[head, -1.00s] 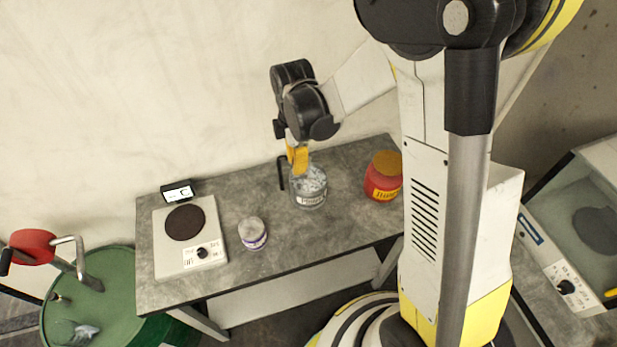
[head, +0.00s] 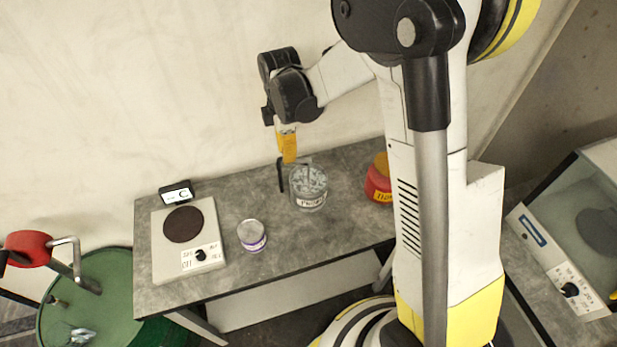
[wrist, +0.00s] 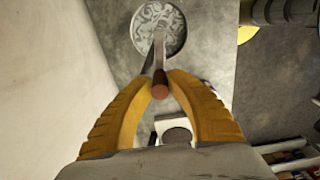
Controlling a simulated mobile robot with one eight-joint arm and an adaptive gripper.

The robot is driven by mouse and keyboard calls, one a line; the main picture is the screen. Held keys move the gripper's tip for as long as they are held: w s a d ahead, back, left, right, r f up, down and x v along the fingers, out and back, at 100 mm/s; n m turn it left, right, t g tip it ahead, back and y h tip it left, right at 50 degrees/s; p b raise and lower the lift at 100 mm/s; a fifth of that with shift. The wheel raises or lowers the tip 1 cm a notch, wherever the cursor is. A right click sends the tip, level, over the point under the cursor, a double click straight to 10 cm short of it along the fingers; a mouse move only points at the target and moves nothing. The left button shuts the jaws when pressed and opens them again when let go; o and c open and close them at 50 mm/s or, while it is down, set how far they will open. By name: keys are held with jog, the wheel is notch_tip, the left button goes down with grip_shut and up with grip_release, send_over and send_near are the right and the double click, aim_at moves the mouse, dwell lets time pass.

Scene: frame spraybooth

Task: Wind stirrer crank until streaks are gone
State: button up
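A clear jar (head: 311,203) with a dark label stands on the grey bench. Its grey contents show pale swirling streaks, plain in the wrist view (wrist: 172,18). The stirrer crank (wrist: 159,55) reaches from over the jar to a brown round knob (wrist: 160,91). My gripper (wrist: 160,80) has its yellow fingers drawn in on both sides of this knob and looks shut on it. In the head view my gripper (head: 289,158) points down at the jar's back left. The knob is hidden there by the fingers.
A hotplate (head: 160,240) and a small display (head: 177,192) are on the bench's left. A small white-lidded tub (head: 252,236) stands front left of the jar. A red jar (head: 377,184) is to the right, partly behind my arm. The wall is close behind.

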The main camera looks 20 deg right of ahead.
jog(key=shift+o, duration=0.4)
dwell(0.3)
grip_shut()
jog(key=w+d+b, duration=0.2)
jog(key=w+d, duration=0.2)
jog(key=d, duration=0.3)
jog(key=shift+w+d, duration=0.25)
jog(key=shift+d, duration=0.15)
dwell(0.4)
